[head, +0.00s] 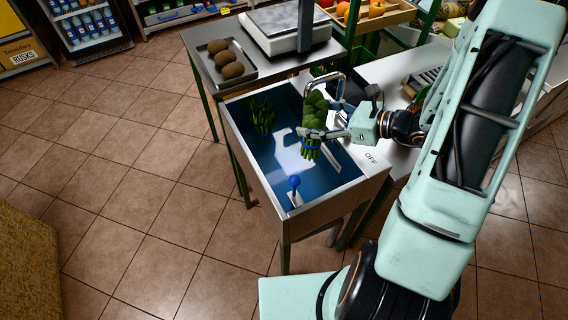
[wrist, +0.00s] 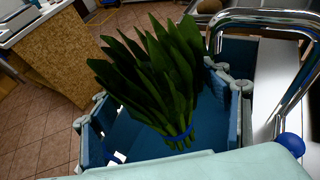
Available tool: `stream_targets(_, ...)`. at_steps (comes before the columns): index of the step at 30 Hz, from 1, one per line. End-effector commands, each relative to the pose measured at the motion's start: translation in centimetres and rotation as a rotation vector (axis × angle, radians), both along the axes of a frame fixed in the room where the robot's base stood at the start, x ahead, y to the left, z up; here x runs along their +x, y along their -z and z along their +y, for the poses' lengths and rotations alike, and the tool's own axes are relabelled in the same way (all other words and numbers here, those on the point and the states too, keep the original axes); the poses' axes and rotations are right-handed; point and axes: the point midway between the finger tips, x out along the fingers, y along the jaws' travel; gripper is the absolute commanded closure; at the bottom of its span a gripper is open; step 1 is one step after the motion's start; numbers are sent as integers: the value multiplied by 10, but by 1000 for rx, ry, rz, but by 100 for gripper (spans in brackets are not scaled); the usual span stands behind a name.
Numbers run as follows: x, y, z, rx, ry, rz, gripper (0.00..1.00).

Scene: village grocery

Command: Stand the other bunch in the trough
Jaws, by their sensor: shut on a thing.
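My gripper (head: 322,133) is shut on a leafy green bunch (head: 315,107) with a blue band round its stems. The bunch is about upright, leaves up and stems down, over the right part of the trough (head: 238,128). In the wrist view the held bunch (wrist: 152,75) stands between my fingers, leaning left at the top. I cannot tell whether its stems touch the trough floor. The other bunch (head: 262,114) stands in the blue-lined trough at its far left, apart from the held one.
A chrome tap (head: 325,82) arches at the trough's back, close to the held bunch; it also shows in the wrist view (wrist: 265,17). A tray of brown fruit (head: 250,74) and a scale (head: 285,40) stand behind.

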Motion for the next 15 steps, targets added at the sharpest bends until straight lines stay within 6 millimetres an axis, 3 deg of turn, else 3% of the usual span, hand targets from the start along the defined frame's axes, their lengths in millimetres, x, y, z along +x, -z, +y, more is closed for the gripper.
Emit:
stream_targets(1,2,22,4,0,-13,-7,66)
stream_targets(3,4,30,9,3,-26,-9,66)
stream_targets(15,9,58,38,7,-106,-14,66)
